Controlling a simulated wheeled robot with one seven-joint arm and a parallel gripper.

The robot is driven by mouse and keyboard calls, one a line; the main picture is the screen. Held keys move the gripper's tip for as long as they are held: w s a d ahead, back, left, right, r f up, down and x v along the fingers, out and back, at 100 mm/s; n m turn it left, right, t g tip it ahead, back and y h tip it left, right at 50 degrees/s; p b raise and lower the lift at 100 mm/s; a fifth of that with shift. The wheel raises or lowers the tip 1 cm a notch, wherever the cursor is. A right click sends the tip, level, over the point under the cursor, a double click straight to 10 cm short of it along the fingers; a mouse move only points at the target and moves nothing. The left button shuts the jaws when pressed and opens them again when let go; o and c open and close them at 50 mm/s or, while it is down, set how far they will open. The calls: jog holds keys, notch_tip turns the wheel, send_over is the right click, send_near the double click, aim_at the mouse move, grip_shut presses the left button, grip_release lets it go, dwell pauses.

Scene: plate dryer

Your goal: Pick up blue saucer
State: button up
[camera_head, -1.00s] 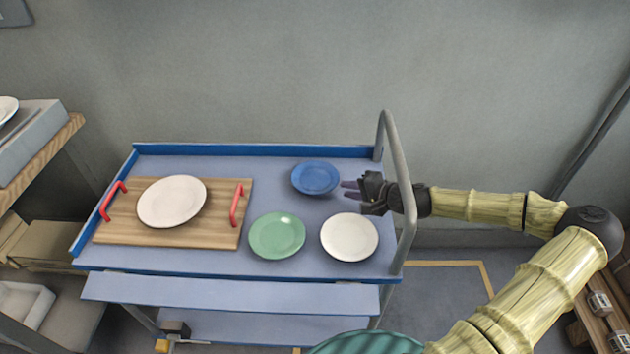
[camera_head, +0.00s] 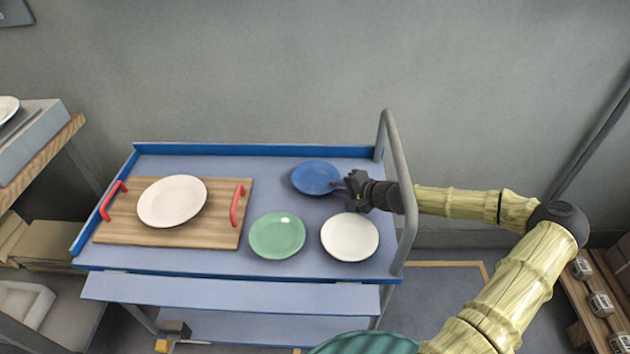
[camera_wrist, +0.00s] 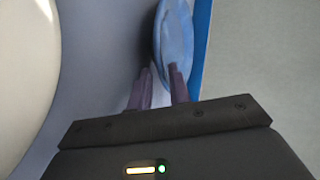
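The blue saucer (camera_head: 314,177) lies at the back right of the blue cart top. My gripper (camera_head: 338,186) reaches in from the right with its fingertips at the saucer's right rim. In the wrist view the blue saucer (camera_wrist: 175,30) is seen nearly edge-on ahead of my gripper (camera_wrist: 160,80). The two purple fingers are apart, with one overlapping the saucer and the other beside its edge. I cannot tell whether they touch it.
A green plate (camera_head: 277,235) and a white plate (camera_head: 350,237) lie in front. Another white plate (camera_head: 172,201) rests on a wooden board (camera_head: 120,233) with red handles. The cart's grey rail (camera_head: 397,170) stands upright under my arm. A raised blue edge (camera_head: 240,150) runs along the back.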

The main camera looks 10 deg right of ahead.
jog(key=shift+a, duration=0.1)
jog(key=shift+c, duration=0.2)
jog(key=shift+a, duration=0.1)
grip_shut()
jog(key=shift+r, duration=0.1)
